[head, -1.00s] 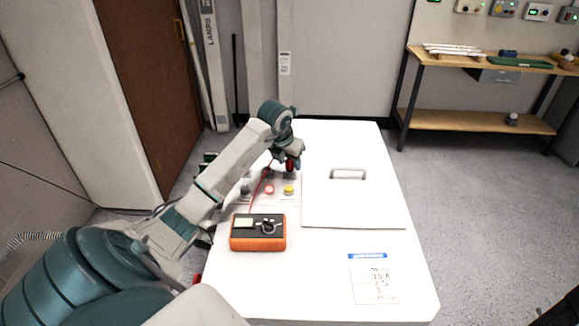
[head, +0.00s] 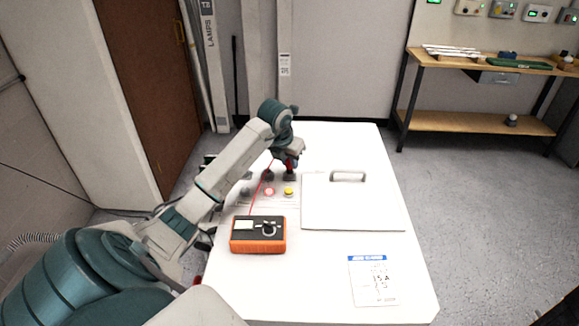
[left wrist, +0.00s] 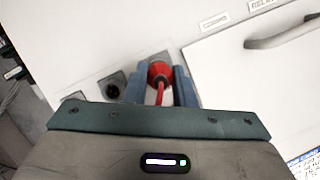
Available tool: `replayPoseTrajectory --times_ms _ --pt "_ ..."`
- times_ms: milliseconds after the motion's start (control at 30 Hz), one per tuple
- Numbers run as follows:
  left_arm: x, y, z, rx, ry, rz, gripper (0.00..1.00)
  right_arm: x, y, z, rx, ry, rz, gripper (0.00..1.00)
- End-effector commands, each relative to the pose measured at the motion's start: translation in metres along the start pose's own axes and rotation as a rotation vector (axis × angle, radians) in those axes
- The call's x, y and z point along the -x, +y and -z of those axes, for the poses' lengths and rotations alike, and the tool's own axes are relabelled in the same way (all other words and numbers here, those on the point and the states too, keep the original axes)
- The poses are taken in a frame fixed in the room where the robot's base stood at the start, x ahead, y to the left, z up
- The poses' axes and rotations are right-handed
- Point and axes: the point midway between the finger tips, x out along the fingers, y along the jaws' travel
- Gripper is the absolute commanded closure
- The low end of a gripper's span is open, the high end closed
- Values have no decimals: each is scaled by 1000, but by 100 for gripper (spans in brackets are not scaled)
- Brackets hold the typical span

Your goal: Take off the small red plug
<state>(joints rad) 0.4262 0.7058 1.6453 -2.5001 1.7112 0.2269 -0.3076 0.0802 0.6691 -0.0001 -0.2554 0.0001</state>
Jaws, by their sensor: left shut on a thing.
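The small red plug (left wrist: 159,72) sits between the two blue-grey fingers of my left gripper (left wrist: 157,88) in the left wrist view. The gripper is shut on it, and a red lead runs from the plug toward the camera. In the head view my left gripper (head: 290,160) is over the far left part of the white table, with a bit of the red plug (head: 288,166) showing under it. Dark sockets (head: 268,175) are just below. I cannot tell whether the plug touches its socket. My right gripper is not in view.
An orange meter (head: 258,236) stands nearer, with the red lead (head: 258,195) rising from it. A red button (head: 269,191) and a yellow button (head: 288,191) lie between. A handled white panel (head: 350,205) and a paper card (head: 373,281) are to the right.

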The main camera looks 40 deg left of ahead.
Motion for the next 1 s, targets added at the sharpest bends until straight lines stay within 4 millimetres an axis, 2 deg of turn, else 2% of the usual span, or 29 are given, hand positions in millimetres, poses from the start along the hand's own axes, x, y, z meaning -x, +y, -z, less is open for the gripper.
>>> replayPoseTrajectory --times_ms 733,1000 --pt "18 0 -6 0 1 1 100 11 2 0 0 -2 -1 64" --pt "19 0 -7 0 1 1 100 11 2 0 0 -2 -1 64"
